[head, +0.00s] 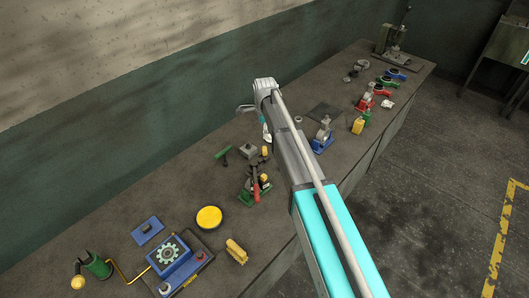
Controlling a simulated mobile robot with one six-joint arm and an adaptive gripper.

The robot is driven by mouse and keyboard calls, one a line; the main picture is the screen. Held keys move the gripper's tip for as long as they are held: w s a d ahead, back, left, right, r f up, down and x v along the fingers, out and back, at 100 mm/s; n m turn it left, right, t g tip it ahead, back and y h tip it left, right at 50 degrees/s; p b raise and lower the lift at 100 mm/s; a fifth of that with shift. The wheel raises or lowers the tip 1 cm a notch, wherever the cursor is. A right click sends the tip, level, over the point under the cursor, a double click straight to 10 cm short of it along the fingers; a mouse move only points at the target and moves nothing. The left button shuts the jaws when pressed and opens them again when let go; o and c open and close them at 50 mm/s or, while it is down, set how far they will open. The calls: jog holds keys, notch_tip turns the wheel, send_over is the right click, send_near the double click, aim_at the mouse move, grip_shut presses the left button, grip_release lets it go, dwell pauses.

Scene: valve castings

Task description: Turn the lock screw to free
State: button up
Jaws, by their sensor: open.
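My arm reaches from the lower right up over the bench. My gripper (247,108) is at its far end, small and partly hidden by the wrist; it is open and I see nothing held in it. It is above the bench near the wall, behind the fixtures. I cannot pick out the lock screw for certain at this size. A blue fixture (185,270) with a pale green toothed wheel (167,254) stands at the front left. A dark fixture with a red handle (256,189) and a grey block (248,150) stands left of my arm.
The bench (110,215) runs along the wall. A yellow round lid (209,218), a yellow piece (237,252), a blue block (147,230) and a green cylinder (97,265) are at the front. Red, blue and green parts and a press (392,43) stand farther back. Bare bench lies along the wall.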

aim_at(264, 149)
jog(key=shift+f+b, duration=4.9)
jog(key=shift+f, duration=0.3)
